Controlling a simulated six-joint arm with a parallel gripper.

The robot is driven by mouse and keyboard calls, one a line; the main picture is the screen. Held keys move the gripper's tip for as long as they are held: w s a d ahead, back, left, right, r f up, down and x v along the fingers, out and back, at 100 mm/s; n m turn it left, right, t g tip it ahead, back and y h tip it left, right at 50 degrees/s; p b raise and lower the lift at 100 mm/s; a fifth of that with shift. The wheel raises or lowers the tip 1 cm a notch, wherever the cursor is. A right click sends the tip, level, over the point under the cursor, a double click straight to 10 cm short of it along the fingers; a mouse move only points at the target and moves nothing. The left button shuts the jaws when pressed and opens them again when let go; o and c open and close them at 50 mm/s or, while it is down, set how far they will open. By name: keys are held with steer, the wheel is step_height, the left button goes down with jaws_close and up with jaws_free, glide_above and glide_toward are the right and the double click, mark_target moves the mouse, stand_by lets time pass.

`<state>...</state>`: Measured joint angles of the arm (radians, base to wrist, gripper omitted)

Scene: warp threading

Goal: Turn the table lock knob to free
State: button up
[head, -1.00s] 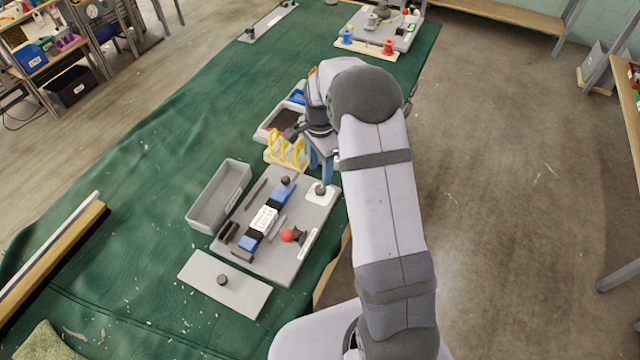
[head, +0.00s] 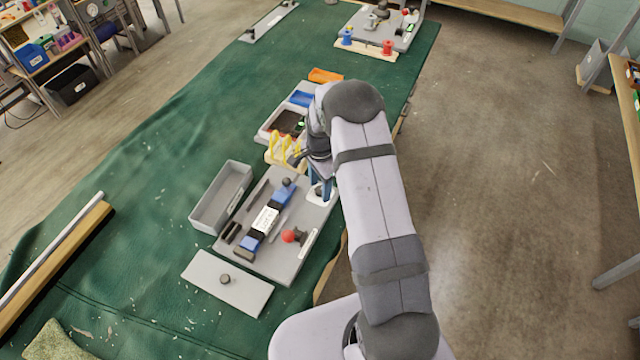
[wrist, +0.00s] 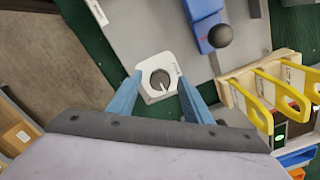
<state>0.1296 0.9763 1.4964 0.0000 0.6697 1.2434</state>
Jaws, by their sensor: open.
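The table lock knob (wrist: 160,80) is a round dark knob with a pale pointer line, on a white plate (wrist: 150,65) at a corner of the grey fixture board (head: 265,262). In the wrist view my gripper (wrist: 160,84) is open, with one blue finger on each side of the knob as seen from above. I cannot tell whether the fingers touch it or how far above it they are. In the head view my gripper (head: 320,188) is over the white plate, and the knob is hidden behind it. Small lettering on the plate is too small to read.
A wooden rack with yellow hooks (wrist: 262,92) stands close beside the gripper. A dark ball-topped post (wrist: 220,36) on a blue block and a red ball knob (head: 288,236) rise from the board. A grey bin (head: 222,197) stands left of the board.

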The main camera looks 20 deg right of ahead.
steer(key=c, duration=1.1)
steer(key=shift+o, duration=0.2)
steer(key=shift+n+b, duration=0.35)
steer(key=shift+n, duration=0.15)
steer(key=n+b, duration=0.1)
steer(key=n, duration=0.2)
steer(key=shift+n+b, duration=0.4)
steer(key=n+b, duration=0.1)
steer(key=n, duration=0.3)
steer(key=n+b, duration=0.1)
steer(key=n, duration=0.4)
steer(key=shift+d+b, duration=0.1)
steer(key=shift+b, duration=0.2)
steer(key=n, duration=0.4)
steer(key=shift+b, duration=0.35)
steer(key=shift+r, duration=0.1)
